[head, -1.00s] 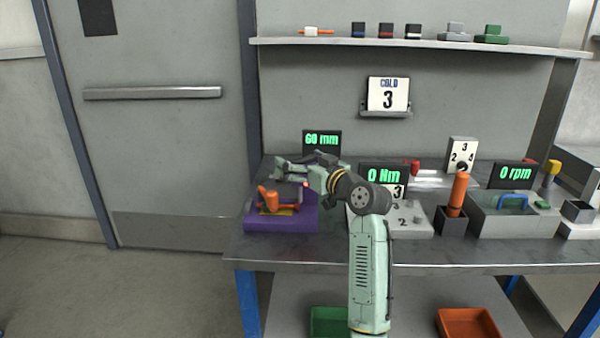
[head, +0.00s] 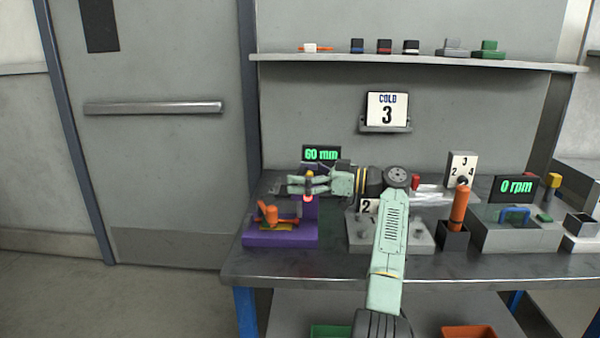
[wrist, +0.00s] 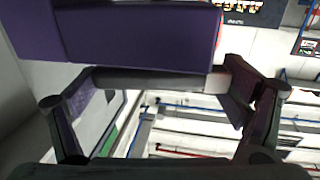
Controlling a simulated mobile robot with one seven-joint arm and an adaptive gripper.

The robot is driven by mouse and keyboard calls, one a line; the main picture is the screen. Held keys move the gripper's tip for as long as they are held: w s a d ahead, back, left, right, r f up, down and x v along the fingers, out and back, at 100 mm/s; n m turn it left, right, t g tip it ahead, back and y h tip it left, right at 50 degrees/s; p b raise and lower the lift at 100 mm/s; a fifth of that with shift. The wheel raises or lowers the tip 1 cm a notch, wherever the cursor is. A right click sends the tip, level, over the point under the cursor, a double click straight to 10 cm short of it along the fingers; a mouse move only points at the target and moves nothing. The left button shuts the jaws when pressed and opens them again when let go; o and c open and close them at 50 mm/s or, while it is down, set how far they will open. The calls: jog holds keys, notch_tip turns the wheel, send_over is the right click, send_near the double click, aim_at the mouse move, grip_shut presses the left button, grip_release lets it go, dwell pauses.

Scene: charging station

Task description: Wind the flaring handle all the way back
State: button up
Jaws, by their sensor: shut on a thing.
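The purple flaring fixture (head: 262,234) stands at the left end of the bench, with an orange clamp part (head: 268,213) on it. My gripper (head: 304,186) is at the top of its purple upright (head: 311,211), reaching in from the right. In the wrist view a purple block (wrist: 140,35) fills the top, and a grey bar (wrist: 150,80), the flaring handle, lies between my fingers. My gripper is shut on this handle. The fingers hide much of it in the head view. The display (head: 321,154) behind reads 60 mm.
To the right are a grey block with a "2" card (head: 366,206), an orange-handled tool (head: 459,207) in a dark holder, and a grey station with a 0 rpm display (head: 515,187). A shelf (head: 420,60) runs above. The bench front is clear.

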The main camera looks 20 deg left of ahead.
jog(key=shift+f+n+g, duration=0.15)
jog(key=shift+n+g, duration=0.15)
jog(key=shift+g, duration=0.2)
jog(key=o, duration=0.9)
jog(key=shift+w+d, duration=0.15)
jog(key=shift+d, duration=1.1)
jog(key=shift+w+d, duration=0.2)
jog(key=shift+d, duration=1)
jog(key=shift+w+d, duration=0.15)
jog(key=shift+d, duration=1.1)
